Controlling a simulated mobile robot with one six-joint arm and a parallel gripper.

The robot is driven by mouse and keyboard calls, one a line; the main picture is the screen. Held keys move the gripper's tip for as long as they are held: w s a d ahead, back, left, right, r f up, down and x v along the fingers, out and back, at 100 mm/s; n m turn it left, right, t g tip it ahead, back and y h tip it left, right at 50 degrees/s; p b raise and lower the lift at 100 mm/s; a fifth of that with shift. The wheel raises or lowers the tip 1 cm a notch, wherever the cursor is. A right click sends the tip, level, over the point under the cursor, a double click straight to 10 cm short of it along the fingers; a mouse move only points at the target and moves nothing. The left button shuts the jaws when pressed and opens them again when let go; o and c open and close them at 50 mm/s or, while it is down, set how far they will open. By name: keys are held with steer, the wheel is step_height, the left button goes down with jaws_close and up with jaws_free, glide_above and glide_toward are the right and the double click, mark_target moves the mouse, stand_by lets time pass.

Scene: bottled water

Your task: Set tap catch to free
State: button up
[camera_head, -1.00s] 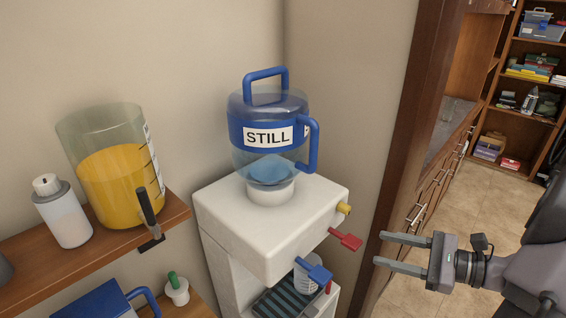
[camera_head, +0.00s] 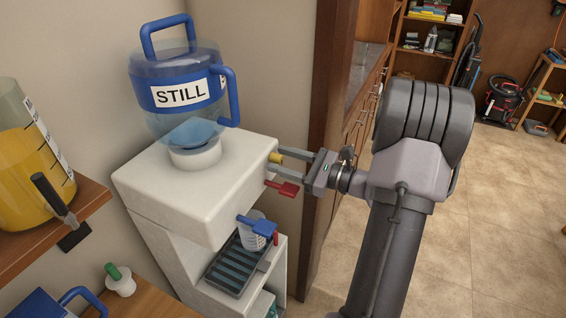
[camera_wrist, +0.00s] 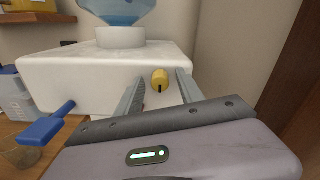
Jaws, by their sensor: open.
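A yellow knob (camera_head: 275,158) with a dark mark on its face sticks out of the white water dispenser (camera_head: 160,185); it also shows in the wrist view (camera_wrist: 160,78). I take it to be the tap catch. A red tap (camera_head: 284,188) sits below it and a blue tap (camera_head: 257,226) further left. My gripper (camera_head: 277,165) is open and empty. In the wrist view its fingers point at the dispenser face, with the knob seen between the fingertips. I cannot tell whether they reach around it. The red tap is almost hidden in the wrist view.
A bottle labelled STILL (camera_head: 182,95) stands on top of the dispenser. A clear cup (camera_head: 250,232) stands on the drip tray (camera_head: 235,265) below the blue tap. A shelf with a yellow-filled jug (camera_head: 25,165) is at left. A brown door frame (camera_head: 325,130) is close behind my gripper.

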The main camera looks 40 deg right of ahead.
steer(key=shift+w, duration=0.1)
steer(key=shift+c, duration=0.3)
jaws_close()
stand_by(1.1)
